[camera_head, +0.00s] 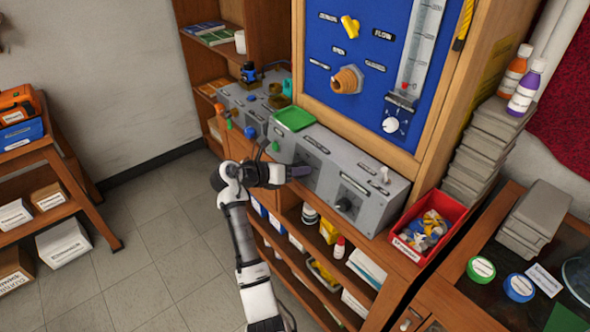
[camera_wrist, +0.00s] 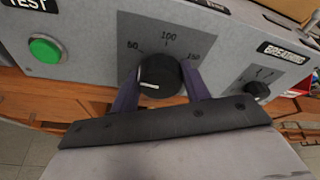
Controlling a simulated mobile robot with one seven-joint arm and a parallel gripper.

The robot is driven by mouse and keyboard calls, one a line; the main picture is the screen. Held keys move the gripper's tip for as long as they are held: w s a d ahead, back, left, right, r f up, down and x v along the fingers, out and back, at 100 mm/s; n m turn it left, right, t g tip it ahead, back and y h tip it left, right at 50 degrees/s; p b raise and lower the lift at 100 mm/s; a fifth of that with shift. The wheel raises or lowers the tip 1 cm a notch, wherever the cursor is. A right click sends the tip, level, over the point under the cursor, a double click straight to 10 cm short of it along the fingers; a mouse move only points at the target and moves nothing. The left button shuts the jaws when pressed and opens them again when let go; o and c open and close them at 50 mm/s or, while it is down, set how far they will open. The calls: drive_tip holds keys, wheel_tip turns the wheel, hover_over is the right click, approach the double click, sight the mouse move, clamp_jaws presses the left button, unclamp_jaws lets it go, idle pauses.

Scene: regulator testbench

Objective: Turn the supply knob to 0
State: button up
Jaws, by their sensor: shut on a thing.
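A black round knob (camera_wrist: 161,72) sits on the grey panel front, under a dark scale plate marked 50, 100 and 150. My gripper (camera_wrist: 160,84) has its two purple fingers on either side of this knob and is shut on it. A white mark on the knob lies nearly level, towards its lower left. The 0 mark and any supply label are not visible. In the head view, my gripper (camera_head: 298,171) reaches the front of the grey bench unit (camera_head: 370,213) and hides most of the knob.
A green button (camera_wrist: 45,48) under a TEST label is to the left. A smaller black knob (camera_wrist: 257,90) near a BREATHING label is to the right. A red bin (camera_head: 428,228) stands at the unit's right end, and a green tray (camera_head: 293,118) lies near its left end.

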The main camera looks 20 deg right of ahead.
drive_tip(key=n+h, duration=0.1)
drive_tip(key=n, duration=0.3)
drive_tip(key=shift+d+g, duration=0.1)
drive_tip(key=shift+g, duration=0.2)
drive_tip(key=shift+f+n, duration=0.1)
drive_tip(key=shift+n, duration=0.8)
drive_tip(key=shift+f+n, duration=0.1)
drive_tip(key=shift+n, duration=0.3)
drive_tip(key=o, duration=1)
drive_tip(key=shift+w+a, duration=0.1)
drive_tip(key=shift+a, duration=0.1)
